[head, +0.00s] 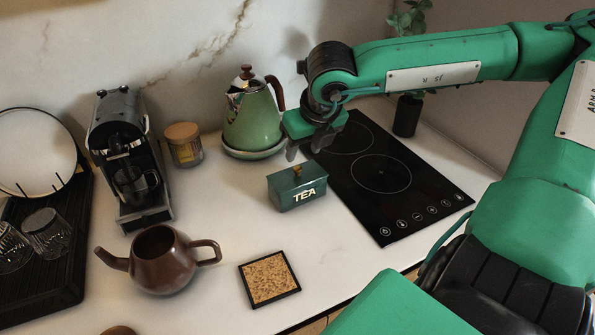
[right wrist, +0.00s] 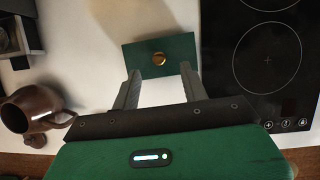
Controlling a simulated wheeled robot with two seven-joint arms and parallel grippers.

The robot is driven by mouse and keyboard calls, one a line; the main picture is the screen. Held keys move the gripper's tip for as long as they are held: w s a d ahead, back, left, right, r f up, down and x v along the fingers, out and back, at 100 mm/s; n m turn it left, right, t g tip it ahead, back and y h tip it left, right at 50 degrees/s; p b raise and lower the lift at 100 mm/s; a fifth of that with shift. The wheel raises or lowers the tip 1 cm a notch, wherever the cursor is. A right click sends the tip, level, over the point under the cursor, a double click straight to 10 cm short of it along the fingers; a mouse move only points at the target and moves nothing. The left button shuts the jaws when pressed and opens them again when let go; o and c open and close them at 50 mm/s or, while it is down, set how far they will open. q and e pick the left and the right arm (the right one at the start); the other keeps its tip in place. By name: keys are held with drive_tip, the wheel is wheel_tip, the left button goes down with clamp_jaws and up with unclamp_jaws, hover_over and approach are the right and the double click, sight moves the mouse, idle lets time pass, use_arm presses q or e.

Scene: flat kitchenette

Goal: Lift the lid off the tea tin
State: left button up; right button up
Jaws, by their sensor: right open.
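The tea tin (head: 297,190) is a dark green box marked TEA, standing on the white counter left of the cooktop. Its lid (head: 296,174) is on top, with a small brass-coloured knob (head: 296,169). In the right wrist view the lid (right wrist: 135,58) shows from above, with the round knob (right wrist: 158,58) near its middle. My right gripper (head: 306,150) is open and empty, above the tin and apart from it. In the right wrist view its two fingers (right wrist: 160,82) point toward the tin's near edge. My left gripper is not in view.
A black cooktop (head: 425,196) lies right of the tin. A green kettle (head: 252,122) stands behind it on its base. A brown teapot (head: 165,262) and a cork trivet (head: 269,278) are in front. A coffee machine (head: 122,150) and a jar (head: 184,148) stand left. Bare counter surrounds the tin's left and front.

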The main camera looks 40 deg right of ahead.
sight(298, 167)
drive_tip(key=shift+x, duration=0.85)
drive_tip(key=p+x, duration=0.1)
drive_tip(key=x, duration=0.1)
drive_tip(key=shift+a+f, duration=0.15)
drive_tip(key=shift+f, duration=0.25)
drive_tip(key=shift+w+f, duration=0.3)
drive_tip(key=shift+f, duration=0.4)
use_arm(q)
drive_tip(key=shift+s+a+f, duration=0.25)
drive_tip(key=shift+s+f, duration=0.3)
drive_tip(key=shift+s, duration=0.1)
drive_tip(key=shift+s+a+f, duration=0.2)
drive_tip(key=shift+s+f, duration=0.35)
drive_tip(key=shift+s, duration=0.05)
use_arm(e)
clamp_jaws()
